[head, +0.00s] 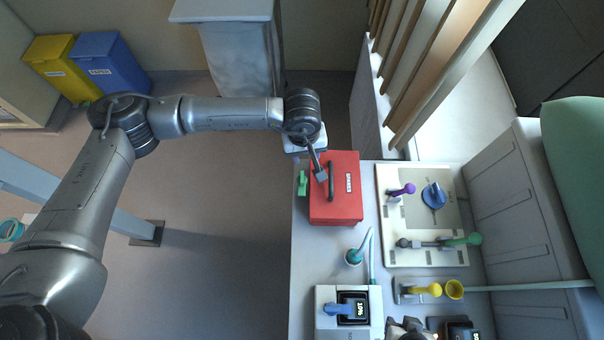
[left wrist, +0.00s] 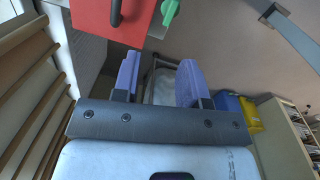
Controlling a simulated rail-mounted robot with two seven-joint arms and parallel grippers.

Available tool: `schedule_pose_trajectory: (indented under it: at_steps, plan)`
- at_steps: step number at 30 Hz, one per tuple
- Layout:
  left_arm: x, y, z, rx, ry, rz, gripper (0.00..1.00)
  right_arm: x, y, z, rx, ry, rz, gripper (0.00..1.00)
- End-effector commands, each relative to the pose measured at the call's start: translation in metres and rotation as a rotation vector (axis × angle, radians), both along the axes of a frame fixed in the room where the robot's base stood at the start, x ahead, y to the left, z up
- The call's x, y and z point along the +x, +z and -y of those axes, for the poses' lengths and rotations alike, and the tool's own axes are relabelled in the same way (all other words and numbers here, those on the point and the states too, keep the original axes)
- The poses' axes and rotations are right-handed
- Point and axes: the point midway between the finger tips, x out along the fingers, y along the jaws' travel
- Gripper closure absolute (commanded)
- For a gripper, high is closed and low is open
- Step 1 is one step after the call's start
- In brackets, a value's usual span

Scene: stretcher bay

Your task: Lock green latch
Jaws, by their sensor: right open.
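A green lever (head: 465,240) lies across the cream panel (head: 430,257) on the right of the bench, joined to a grey bar. A second green latch-like piece (head: 302,184) sits at the left side of the red case (head: 347,205); it also shows in the left wrist view (left wrist: 170,12). My left gripper (head: 297,158) is just above the case's upper left corner, mostly hidden under its wrist. In the left wrist view its purple fingers (left wrist: 158,82) are apart with nothing between. My right gripper (head: 408,326) is open at the bottom edge, partly cut off.
The panel also carries a purple lever (head: 402,190) and a blue knob (head: 434,195). A yellow-handled fitting (head: 425,290), a teal-handled cup (head: 354,257) and a device with a display (head: 330,325) stand nearer. Wooden slats (head: 415,75) rise behind the panel.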

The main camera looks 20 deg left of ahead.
Motion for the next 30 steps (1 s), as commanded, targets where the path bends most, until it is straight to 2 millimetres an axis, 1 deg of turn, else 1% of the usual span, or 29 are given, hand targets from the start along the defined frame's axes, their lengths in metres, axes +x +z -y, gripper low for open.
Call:
schedule_pose_trajectory:
  at_steps: [1, 4, 8, 11, 14, 24, 30]
  plan:
    - [-0.003, 0.0, -0.006, 0.037, -0.049, -0.017, 0.61, 0.0, 0.0, 0.0, 0.0, 0.0, 0.0, 0.57]
    - [-0.005, 0.0, -0.009, 0.058, -0.123, -0.026, 0.61, 0.0, 0.0, 0.0, 0.0, 0.0, 0.0, 0.57]
    - [-0.005, -0.004, -0.008, 0.054, -0.165, -0.026, 0.61, 0.0, 0.002, 0.0, 0.0, 0.0, 0.0, 0.57]
    - [-0.005, -0.015, -0.008, 0.055, -0.17, -0.029, 0.61, 0.0, 0.005, 0.0, 0.0, 0.0, 0.0, 0.57]
    - [-0.006, -0.03, -0.009, 0.055, -0.168, -0.028, 0.61, 0.0, 0.009, 0.0, 0.0, 0.0, 0.0, 0.57]
    - [-0.006, -0.093, -0.008, 0.053, -0.168, -0.027, 0.61, 0.0, 0.023, -0.001, 0.004, -0.003, 0.0, 0.57]
    - [-0.005, -0.12, -0.008, 0.052, -0.167, -0.025, 0.61, 0.0, 0.027, -0.002, 0.006, -0.004, 0.0, 0.57]
